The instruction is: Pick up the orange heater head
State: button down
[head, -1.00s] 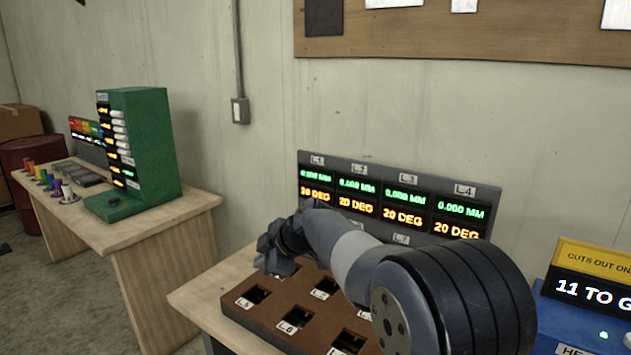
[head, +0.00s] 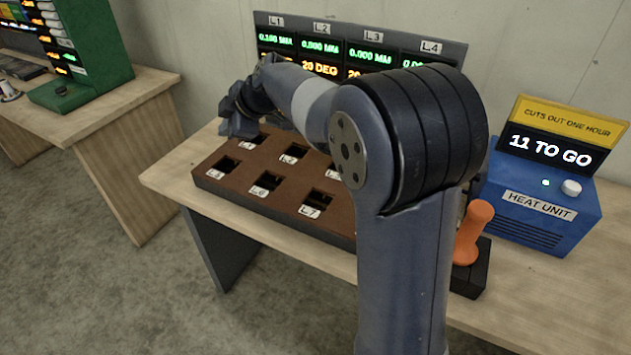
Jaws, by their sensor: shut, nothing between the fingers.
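The orange heater head (head: 474,228) stands upright in a black holder (head: 470,283) on the wooden bench, to the right of my arm in the head view. My arm partly hides the holder's left side. My gripper (head: 240,124) is far to the left of it, over the back left part of the brown slotted board. It is shut and empty, and its fingertips are low near the slots.
The brown board (head: 280,215) has several labelled square slots, with a display panel (head: 455,50) behind it. A blue heat unit (head: 545,205) reading "11 TO GO" stands behind and right of the heater head. Bare bench (head: 580,290) lies at the right.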

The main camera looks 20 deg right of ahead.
aim_at(480, 212)
jog(key=z, duration=1.4)
jog(key=k, duration=0.5)
